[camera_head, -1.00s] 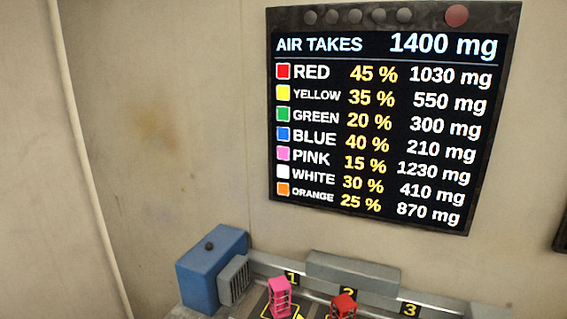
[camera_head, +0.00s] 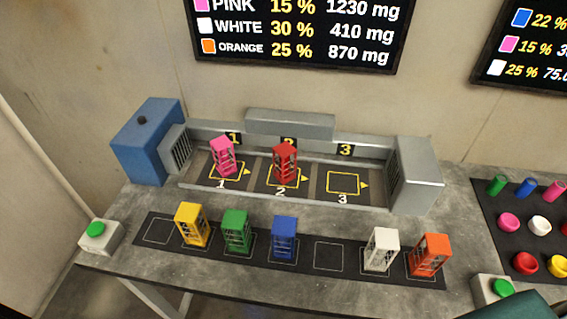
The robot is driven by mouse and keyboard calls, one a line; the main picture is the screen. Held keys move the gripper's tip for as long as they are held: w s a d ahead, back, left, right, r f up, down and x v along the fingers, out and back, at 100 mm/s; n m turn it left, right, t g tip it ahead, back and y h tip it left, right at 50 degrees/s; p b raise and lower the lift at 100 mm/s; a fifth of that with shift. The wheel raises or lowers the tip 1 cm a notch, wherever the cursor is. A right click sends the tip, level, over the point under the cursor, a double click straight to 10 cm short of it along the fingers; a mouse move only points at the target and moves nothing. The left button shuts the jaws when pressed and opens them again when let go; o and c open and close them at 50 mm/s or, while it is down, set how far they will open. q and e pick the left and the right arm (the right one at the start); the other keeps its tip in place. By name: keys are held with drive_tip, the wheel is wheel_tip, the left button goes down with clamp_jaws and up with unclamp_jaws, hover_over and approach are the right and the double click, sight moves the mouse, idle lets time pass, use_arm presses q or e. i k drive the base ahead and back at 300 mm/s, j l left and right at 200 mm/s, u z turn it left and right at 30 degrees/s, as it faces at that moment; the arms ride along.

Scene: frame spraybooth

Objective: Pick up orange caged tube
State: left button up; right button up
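The orange caged tube (camera_head: 430,255) stands upright at the right end of the dark strip (camera_head: 330,258) along the table's front. The white caged tube (camera_head: 381,250) stands just left of it, with a small gap between them. Neither of my grippers shows clearly; a dark green shape at the bottom right corner cannot be identified.
Blue (camera_head: 284,238), green (camera_head: 237,231) and yellow (camera_head: 192,225) caged tubes share the strip. Pink (camera_head: 222,157) and red (camera_head: 285,163) ones stand in booth slots 1 and 2; slot 3 (camera_head: 343,184) is empty. Green buttons flank the table (camera_head: 150,262). A dark mat (camera_head: 492,222) with coloured parts lies right.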

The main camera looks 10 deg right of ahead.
sight(437, 243)
drive_tip(key=z, duration=1.75)
